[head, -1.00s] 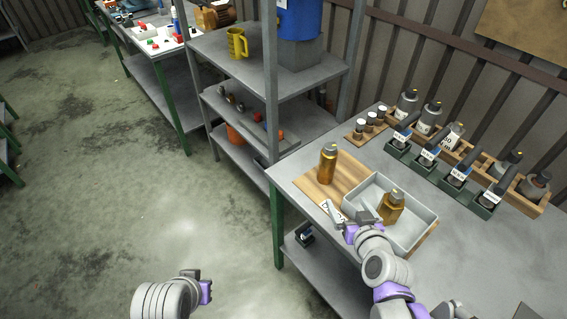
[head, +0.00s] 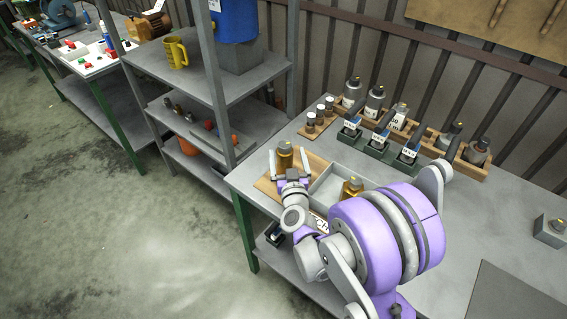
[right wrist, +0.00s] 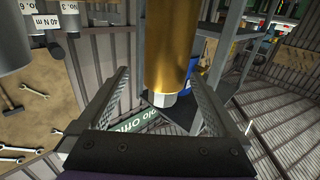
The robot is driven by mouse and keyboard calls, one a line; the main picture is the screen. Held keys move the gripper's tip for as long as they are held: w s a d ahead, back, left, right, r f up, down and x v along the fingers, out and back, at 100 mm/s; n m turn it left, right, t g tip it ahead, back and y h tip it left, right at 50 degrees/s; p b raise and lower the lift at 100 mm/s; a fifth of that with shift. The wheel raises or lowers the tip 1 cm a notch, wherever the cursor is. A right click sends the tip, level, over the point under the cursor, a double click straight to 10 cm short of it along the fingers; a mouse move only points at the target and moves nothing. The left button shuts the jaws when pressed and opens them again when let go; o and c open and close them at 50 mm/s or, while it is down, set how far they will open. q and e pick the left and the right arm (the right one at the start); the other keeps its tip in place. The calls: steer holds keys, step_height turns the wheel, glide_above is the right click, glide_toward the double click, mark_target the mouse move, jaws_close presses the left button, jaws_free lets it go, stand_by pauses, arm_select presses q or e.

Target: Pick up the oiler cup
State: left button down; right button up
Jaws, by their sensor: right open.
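In the right wrist view the amber cylinder (right wrist: 169,45) hangs inverted in the picture between the open fingers (right wrist: 165,100), with visible gaps to both. A second amber container (head: 352,187) stands in the grey tray (head: 325,190), partly hidden by my right arm. My left gripper is out of view.
Behind the tray are small capped jars (head: 320,115), dark green holders (head: 377,147) with labelled tools, and a wooden rack (head: 425,140) of grey bottles. A shelf unit with a yellow mug (head: 175,52) stands left. The bench's right part is mostly clear.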

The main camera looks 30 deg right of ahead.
steer(key=x, duration=0.1)
steer(key=p+x, duration=0.1)
steer(key=x, duration=0.2)
steer(key=shift+w+a+f, duration=0.15)
steer(key=shift+w+a, duration=0.05)
steer(key=shift+w, duration=0.1)
steer(key=shift+w+d+f, duration=0.1)
steer(key=shift+w, duration=0.25)
steer(key=shift+s, duration=0.1)
jaws_close()
